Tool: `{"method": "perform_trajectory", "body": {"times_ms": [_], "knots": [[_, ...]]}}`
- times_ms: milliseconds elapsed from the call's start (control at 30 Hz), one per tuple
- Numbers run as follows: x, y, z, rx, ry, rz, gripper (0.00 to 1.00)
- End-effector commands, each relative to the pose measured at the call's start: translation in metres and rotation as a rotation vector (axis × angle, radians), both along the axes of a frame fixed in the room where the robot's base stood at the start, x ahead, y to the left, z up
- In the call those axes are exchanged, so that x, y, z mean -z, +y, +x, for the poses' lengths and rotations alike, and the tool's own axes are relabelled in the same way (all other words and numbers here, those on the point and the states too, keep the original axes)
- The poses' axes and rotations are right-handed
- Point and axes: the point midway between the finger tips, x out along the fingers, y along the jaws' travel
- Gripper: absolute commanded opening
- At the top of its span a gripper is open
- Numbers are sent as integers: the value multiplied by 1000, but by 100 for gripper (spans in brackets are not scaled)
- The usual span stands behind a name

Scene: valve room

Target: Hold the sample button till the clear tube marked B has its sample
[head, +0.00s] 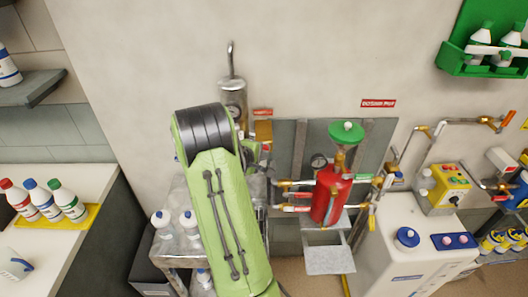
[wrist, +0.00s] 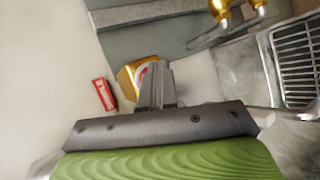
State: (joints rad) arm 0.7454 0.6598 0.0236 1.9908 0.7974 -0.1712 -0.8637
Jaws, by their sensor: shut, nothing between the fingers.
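My gripper (wrist: 157,84) is shut and empty in the wrist view. Its fingertips overlap a small yellow-brass box (wrist: 127,82) with a curved red and white mark on its face, partly hidden by the fingers. I cannot tell whether they touch it or whether the sample button is on it. The box also shows in the head view (head: 263,131), on the wall right of my arm, under a red label (head: 263,112). My arm hides most of my gripper there. I cannot make out a clear tube marked B in either view.
A metal cylinder with a gauge (head: 232,92) stands behind my arm. A metal cart (head: 177,247) with white bottles stands close left of my arm.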

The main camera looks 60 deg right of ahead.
Motion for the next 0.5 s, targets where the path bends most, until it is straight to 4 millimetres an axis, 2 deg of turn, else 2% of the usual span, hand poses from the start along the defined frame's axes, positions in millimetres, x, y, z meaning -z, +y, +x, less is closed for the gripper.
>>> {"method": "perform_trajectory", "body": {"times_ms": [233,500], "knots": [[0,3,-1,-1,0,-1,0],[1,16,-8,-1,0,-1,0]]}}
